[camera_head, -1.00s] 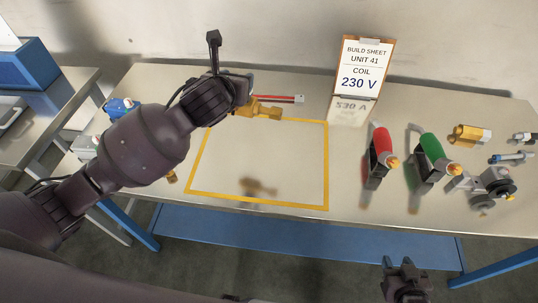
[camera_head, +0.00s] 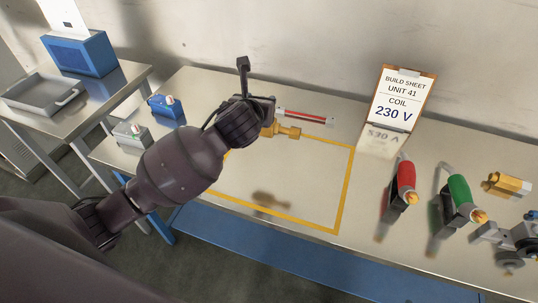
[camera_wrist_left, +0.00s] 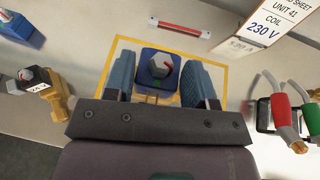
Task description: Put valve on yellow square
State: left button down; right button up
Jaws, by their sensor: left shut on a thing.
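The yellow square (camera_head: 346,190) is an outline on the tabletop; it also shows in the left wrist view (camera_wrist_left: 226,90). My left gripper (camera_head: 262,110) is shut on the valve, whose brass body (camera_head: 287,132) sticks out to the right of the fingers. In the left wrist view, a blue block (camera_wrist_left: 148,77) with a grey hex top and red mark sits between the fingers. The valve appears raised above the table, with its shadow inside the square. The gripper hides part of the valve. My right gripper is out of view.
A blue coil (camera_head: 166,105) and a grey coil (camera_head: 131,135) stand at the left. A red-and-white strip (camera_head: 305,116) lies behind the square. A build sheet (camera_head: 398,100), red tool (camera_head: 405,178) and green tool (camera_head: 459,193) stand to the right. The square's interior looks clear.

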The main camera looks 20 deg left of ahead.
pick_arm(q)
notch_tip(320, 180, down, 11)
jog(key=shift+d+f+b, duration=0.15)
jog(key=shift+b, duration=0.2)
jog(key=shift+f+b, duration=0.3)
jog(key=shift+f, duration=2.3)
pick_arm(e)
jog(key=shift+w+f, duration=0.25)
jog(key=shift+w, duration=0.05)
pick_arm(q)
jog(key=shift+c, duration=2.3)
grip_release()
jog(key=shift+f, duration=0.2)
jog(key=shift+r, duration=0.15)
jog(key=v, duration=1.2)
jog(key=s+a+f+n, duration=0.3)
jog(key=s+f+n, duration=0.1)
jog(key=n, duration=0.7)
jog(key=s+a+f+n+g, duration=0.1)
jog(key=s+a+f+n, duration=0.2)
jog(key=n, duration=0.8)
jog(key=s+a+f+n+g+h, duration=0.1)
jog(key=s+a+f+n, duration=0.2)
jog(key=s+f+n, duration=0.4)
jog(key=s+n, duration=0.2)
jog(key=n, duration=0.3)
jog(key=shift+s+f, duration=0.25)
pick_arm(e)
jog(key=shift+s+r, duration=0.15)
